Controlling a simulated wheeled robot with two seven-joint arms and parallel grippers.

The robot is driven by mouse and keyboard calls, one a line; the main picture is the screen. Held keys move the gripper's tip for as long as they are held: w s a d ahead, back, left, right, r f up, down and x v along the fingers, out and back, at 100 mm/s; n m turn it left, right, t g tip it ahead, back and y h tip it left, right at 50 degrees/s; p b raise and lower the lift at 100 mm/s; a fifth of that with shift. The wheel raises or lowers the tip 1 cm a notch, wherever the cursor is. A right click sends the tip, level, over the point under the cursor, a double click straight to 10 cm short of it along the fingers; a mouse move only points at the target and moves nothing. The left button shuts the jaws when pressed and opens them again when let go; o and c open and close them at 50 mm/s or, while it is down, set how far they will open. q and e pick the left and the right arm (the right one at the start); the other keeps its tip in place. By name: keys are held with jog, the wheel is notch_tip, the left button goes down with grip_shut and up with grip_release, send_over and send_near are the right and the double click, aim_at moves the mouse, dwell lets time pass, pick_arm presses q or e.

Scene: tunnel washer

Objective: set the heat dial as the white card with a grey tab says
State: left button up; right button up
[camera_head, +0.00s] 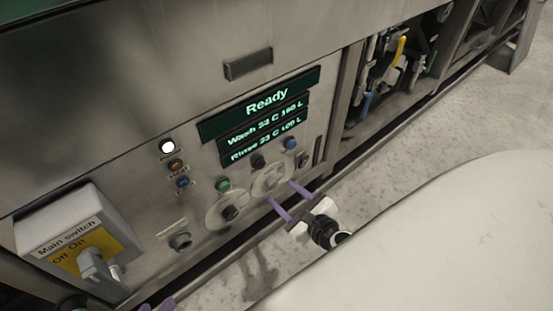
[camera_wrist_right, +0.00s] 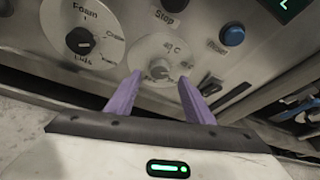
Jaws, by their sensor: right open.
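The heat dial (camera_head: 268,181), a round pale plate marked °C with a small knob, is on the steel panel. In the right wrist view the heat dial (camera_wrist_right: 158,62) lies straight ahead between my fingertips. My right gripper (camera_head: 286,197) is open, its purple fingers pointing at the dial from in front and below; contact cannot be told. The right gripper (camera_wrist_right: 160,78) also shows in its wrist view, with nothing between the fingers. The dial's setting is too small to read. My left gripper (camera_head: 158,305) barely shows at the bottom edge. I see no white card with a grey tab.
Another round dial (camera_head: 229,210) sits left of the heat dial. A blue Reset button (camera_wrist_right: 232,35), a Stop button (camera_wrist_right: 168,15) and a rocker switch (camera_wrist_right: 210,84) are close by. The main switch box (camera_head: 80,240) juts out at left. The display (camera_head: 265,103) reads Ready.

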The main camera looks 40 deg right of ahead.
aim_at(274, 185)
jog(key=x, duration=0.4)
jog(key=shift+w+f+b, duration=0.1)
jog(key=shift+b, duration=0.3)
jog(key=shift+w+f, duration=0.15)
jog(key=shift+w, duration=0.35)
pick_arm(q)
jog(key=shift+w+d+r, duration=0.1)
jog(key=shift+d+r, duration=0.2)
jog(key=shift+r, duration=0.1)
pick_arm(e)
jog(key=c, duration=1)
jog(key=shift+c, duration=0.2)
